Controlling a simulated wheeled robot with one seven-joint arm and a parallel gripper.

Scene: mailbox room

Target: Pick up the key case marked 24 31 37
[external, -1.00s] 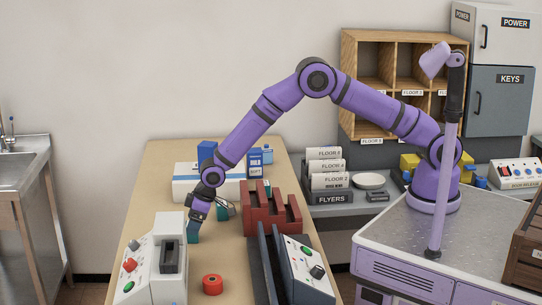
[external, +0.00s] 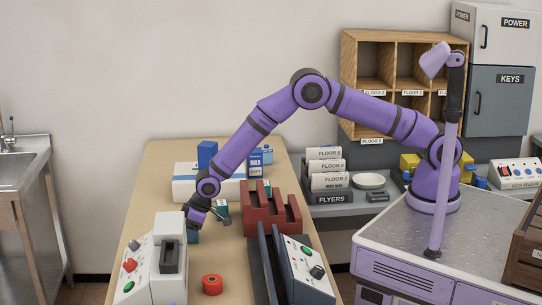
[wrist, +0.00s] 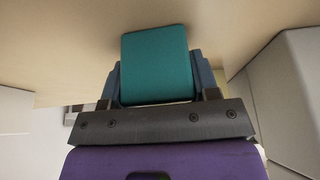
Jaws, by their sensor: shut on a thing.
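A teal case (wrist: 157,64) sits between the two fingers of my gripper (wrist: 155,88) in the wrist view, with a plain face showing. No number is readable on it. In the external view my gripper (external: 192,228) points down at the table just behind the grey-white control box, and a small part of the teal case (external: 193,238) shows under it. My gripper is shut on the case. Its lower end is partly hidden, so I cannot tell whether it touches the table.
The white control box (external: 142,268) with buttons stands close in front of my gripper. A red tape roll (external: 212,284) lies to the right. A dark red rack (external: 271,213) and a white-and-blue box (external: 186,178) stand farther back. Another small teal item (external: 222,210) lies near the rack.

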